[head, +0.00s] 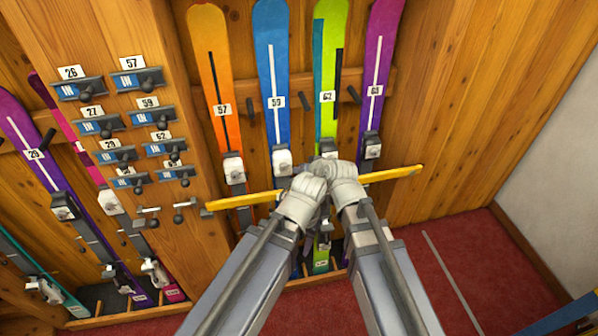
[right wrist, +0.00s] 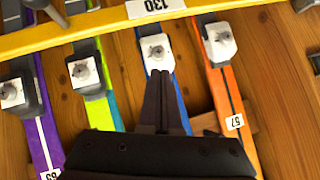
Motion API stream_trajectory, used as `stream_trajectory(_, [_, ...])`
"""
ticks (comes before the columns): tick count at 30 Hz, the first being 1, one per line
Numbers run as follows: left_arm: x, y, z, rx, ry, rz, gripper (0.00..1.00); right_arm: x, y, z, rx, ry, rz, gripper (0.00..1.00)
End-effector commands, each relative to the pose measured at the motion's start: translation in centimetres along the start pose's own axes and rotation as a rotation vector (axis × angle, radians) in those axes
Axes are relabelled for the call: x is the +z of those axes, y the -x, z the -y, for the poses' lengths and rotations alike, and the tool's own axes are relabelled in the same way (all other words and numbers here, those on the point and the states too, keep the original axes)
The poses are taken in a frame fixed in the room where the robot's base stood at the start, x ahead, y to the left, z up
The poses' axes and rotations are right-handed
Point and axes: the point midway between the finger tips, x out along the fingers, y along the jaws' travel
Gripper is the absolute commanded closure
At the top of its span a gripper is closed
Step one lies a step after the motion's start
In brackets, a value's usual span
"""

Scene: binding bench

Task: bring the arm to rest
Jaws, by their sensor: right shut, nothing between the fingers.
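Both my arms reach in from the bottom of the head view, their wrists side by side in front of the ski rack. My right gripper (head: 342,178) hides its fingertips there. In the right wrist view its fingers (right wrist: 162,76) are shut and empty, over the blue ski (right wrist: 182,100). My left gripper (head: 302,190) also hides its fingers, so its jaws cannot be judged. A yellow bar (head: 245,200) passes behind both wrists. In the right wrist view the bar (right wrist: 60,38) carries the number 130 and lies beyond the fingertips.
An orange ski (head: 212,62), blue ski (head: 271,50), green ski (head: 328,60) and purple ski (head: 378,60) stand against the wooden wall. Numbered levers (head: 80,88) sit on a post at left, with more skis beyond. Red carpet (head: 480,270) at right is mostly clear.

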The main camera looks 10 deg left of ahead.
Motion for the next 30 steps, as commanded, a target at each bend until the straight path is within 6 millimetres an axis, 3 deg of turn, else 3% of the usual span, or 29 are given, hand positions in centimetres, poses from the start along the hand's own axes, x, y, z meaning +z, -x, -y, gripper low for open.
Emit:
stream_trajectory(1, [0.1, 1.3, 0.1, 0.0, 0.0, 0.0, 0.5, -0.9, 0.9, 0.4, 0.0, 0.0, -0.004, 1.0])
stream_trajectory(5, [0.1, 2.0, 0.2, 0.0, 0.0, 0.0, 0.5, -1.5, 1.5, 0.7, 0.0, -0.001, -0.01, 1.0])
stream_trajectory(23, [0.1, 2.0, 0.2, 0.0, 0.0, 0.0, 0.5, -1.3, 1.6, 0.3, 0.006, -0.001, -0.004, 1.0])
stream_trajectory(26, [0.1, 2.0, 0.2, 0.0, 0.0, 0.0, 0.5, -0.1, 2.3, -1.9, 0.048, -0.002, 0.054, 1.0])
stream_trajectory(30, [0.1, 2.0, 0.2, 0.0, 0.0, 0.0, 0.5, 3.5, 4.8, -7.7, 0.165, -0.019, 0.221, 1.0])
